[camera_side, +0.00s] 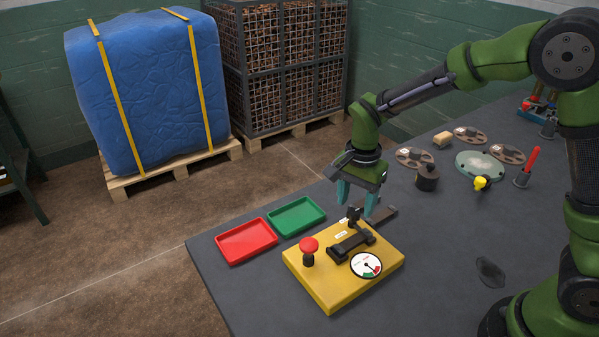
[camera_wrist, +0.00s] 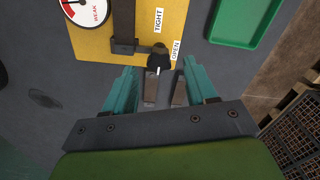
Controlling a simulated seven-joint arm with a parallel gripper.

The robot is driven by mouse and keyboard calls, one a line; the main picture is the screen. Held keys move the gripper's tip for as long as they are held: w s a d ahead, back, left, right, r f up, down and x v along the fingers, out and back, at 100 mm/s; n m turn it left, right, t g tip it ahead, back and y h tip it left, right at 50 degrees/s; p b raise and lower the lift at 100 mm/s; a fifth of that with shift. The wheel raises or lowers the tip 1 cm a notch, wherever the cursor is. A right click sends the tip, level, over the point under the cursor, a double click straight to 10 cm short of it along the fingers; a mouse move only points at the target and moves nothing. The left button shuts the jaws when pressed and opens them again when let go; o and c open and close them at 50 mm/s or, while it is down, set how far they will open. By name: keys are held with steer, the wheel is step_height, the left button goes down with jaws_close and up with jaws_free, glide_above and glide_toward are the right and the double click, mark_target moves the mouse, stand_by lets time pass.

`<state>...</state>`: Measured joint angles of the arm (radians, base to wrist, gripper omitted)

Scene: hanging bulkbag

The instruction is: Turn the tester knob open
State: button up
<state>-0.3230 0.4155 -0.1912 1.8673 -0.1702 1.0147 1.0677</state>
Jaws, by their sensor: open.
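The yellow tester (camera_side: 330,285) lies on the dark table, and its yellow top also shows in the wrist view (camera_wrist: 95,40). It carries a red mushroom button (camera_side: 309,245), a black clamp bar (camera_side: 350,243) and a round dial (camera_side: 366,265). The black knob (camera_wrist: 158,59) sits near the tester's edge, beside the labels TIGHT and OPEN; a small white mark shows on it. The knob also shows in the side view (camera_side: 353,214). My gripper (camera_side: 357,201) is open above the knob. In the wrist view its teal fingers (camera_wrist: 162,82) are spread either side, apart from the knob.
A red tray (camera_side: 246,241) and a green tray (camera_side: 297,216) lie left of the tester. Grey metal strips (camera_side: 381,214) extend beside the tester. A black weight (camera_side: 427,178), several discs and a green plate (camera_side: 480,166) stand farther right. The table's front right is mostly clear.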

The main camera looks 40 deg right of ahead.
steer(key=shift+f, duration=1)
jaws_close()
